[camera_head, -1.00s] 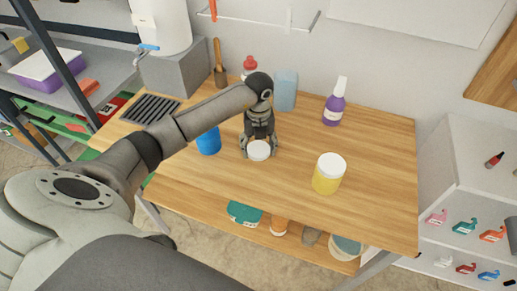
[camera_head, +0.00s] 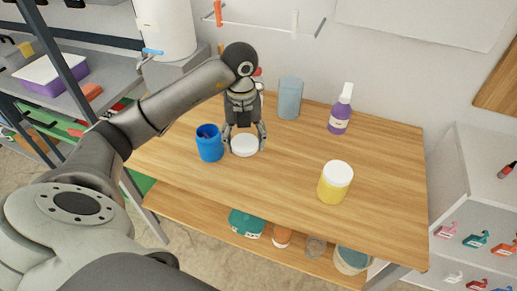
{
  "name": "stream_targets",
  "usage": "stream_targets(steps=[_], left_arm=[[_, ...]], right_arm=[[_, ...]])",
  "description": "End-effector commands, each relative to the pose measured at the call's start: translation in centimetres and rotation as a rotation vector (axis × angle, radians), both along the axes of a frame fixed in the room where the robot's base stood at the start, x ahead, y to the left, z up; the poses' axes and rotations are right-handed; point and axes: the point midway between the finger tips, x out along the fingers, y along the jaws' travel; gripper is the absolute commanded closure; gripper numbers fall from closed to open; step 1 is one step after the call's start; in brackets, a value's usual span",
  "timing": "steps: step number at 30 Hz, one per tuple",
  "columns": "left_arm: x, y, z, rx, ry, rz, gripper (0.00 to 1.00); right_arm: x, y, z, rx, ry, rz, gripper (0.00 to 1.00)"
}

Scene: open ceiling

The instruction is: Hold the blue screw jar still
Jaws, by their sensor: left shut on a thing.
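The blue screw jar (camera_head: 209,146) stands upright on the wooden table (camera_head: 290,165), open at the top, with something dark inside. My left gripper (camera_head: 244,141) points down just to the right of the jar. It is shut on a round white lid (camera_head: 244,146), with its fingers at the lid's sides. I cannot tell whether the lid touches the table. The gripper and lid are beside the jar, not around it. My right gripper is not in view.
A yellow jar with a white lid (camera_head: 335,182) stands to the right. A lower shelf (camera_head: 190,213) holds several containers. The table's front right is clear.

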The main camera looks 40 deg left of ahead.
Motion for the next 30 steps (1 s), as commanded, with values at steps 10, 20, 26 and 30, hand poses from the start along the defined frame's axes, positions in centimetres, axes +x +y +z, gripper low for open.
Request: stream_targets(steps=[10,20,26,30], left_arm=[[-6.3,1.9,2.3,0.004,0.005,0.001,0.46],[-7.8,2.2,3.2,0.000,0.006,0.000,0.46],[-7.8,2.2,3.2,0.000,0.005,0.000,0.46],[-7.8,2.2,3.2,0.000,0.005,0.000,0.46]], right_arm=[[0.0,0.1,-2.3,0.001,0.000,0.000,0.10],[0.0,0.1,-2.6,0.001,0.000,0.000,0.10],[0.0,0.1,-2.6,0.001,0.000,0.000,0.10],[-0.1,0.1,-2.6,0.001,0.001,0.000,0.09]])
